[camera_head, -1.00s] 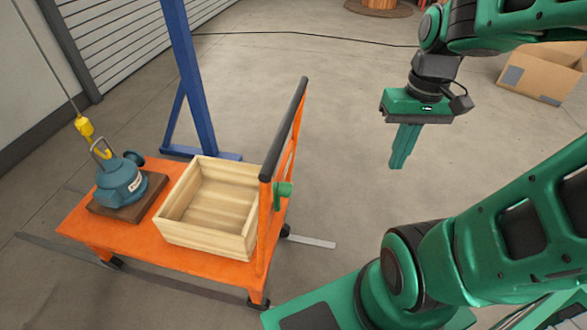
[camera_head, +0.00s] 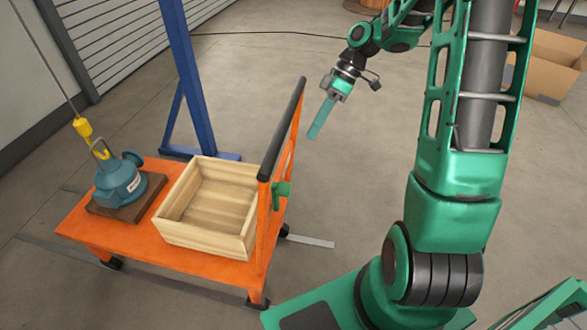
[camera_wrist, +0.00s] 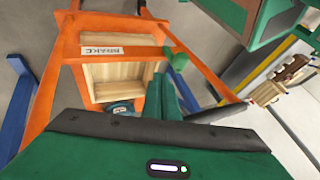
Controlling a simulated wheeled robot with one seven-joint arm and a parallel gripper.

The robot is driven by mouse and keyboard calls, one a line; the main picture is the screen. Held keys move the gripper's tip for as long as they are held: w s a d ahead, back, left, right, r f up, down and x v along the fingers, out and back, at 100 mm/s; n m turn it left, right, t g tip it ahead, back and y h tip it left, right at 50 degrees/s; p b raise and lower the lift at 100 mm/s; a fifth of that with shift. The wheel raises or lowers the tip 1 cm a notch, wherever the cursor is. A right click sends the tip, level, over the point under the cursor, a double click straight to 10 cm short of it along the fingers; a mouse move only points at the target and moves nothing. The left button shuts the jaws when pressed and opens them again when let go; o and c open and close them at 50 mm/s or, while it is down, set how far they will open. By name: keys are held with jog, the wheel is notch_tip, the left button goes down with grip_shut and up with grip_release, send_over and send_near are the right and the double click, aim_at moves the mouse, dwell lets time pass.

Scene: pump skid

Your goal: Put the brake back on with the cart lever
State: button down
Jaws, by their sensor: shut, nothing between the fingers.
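The orange cart (camera_head: 130,245) stands at the left in the head view. The lever also shows in the wrist view (camera_wrist: 178,58), close to a white label (camera_wrist: 115,51) that appears to read BRAKE, seen turned over. My gripper (camera_head: 313,135) is shut and empty. It is up and to the right of the lever in the head view, with its fingers slanting down and left. It is apart from the lever.
A wooden crate (camera_head: 205,241) and a teal pump (camera_head: 120,184) on a brown board sit on the cart. A yellow hook (camera_head: 83,128) hangs at the pump. A blue post (camera_head: 180,70) stands behind. Cardboard boxes (camera_head: 545,68) are at the right. The floor beyond the cart is open.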

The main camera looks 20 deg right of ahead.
jog(key=shift+a+f, duration=0.1)
dwell(0.3)
jog(key=s+a+f, duration=0.4)
jog(key=a+f, duration=0.4)
jog(key=shift+s+f, duration=0.15)
jog(key=shift+f, duration=0.2)
jog(key=shift+d, duration=0.2)
